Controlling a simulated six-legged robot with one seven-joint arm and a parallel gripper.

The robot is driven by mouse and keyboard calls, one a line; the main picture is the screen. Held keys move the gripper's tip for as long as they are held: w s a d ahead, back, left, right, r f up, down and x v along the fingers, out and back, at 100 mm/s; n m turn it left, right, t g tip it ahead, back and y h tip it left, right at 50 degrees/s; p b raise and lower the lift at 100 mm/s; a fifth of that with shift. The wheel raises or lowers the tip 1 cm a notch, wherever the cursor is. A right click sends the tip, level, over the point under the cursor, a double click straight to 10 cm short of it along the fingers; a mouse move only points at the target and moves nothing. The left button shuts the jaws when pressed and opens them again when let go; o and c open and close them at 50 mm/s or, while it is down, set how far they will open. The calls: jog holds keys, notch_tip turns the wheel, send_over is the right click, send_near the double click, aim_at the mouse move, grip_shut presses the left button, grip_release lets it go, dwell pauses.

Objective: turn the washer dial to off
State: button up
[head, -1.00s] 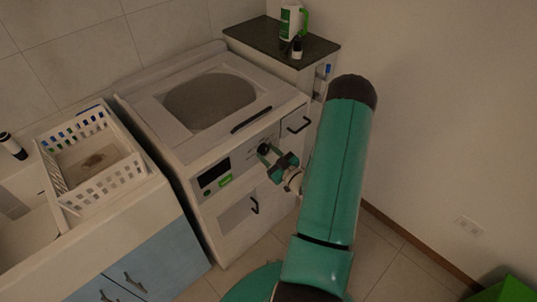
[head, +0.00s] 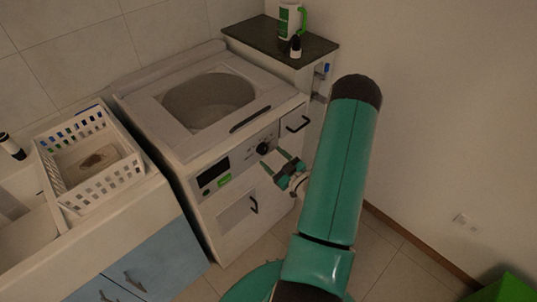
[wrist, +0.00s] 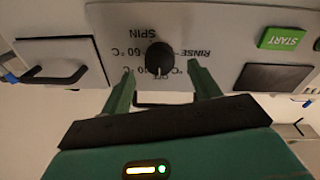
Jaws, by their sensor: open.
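The white washer (head: 225,152) stands against the tiled wall with its control panel facing me. Its black dial (head: 264,149) also shows in the wrist view (wrist: 159,57), where the panel is upside down. OFF, SPIN, RINSE and temperature labels ring the dial. The dial's narrow end seems to point down in that view, toward OFF, but its mark is too small to be sure. My gripper (head: 272,158) is open and empty in front of the panel. In the wrist view its green fingers (wrist: 160,70) lie left and right below the dial, apart from it.
A green START label (wrist: 282,38) and dark display (head: 213,173) share the panel. A drawer handle (head: 298,124) and a lower door handle (head: 254,204) stick out nearby. A white basket (head: 120,175) sits on the left counter. A dark-topped cabinet (head: 265,36) stands behind right.

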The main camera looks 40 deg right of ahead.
jog(key=s, duration=1)
jog(key=shift+s+f, duration=0.15)
jog(key=shift+f, duration=0.15)
jog(key=shift+s, duration=0.1)
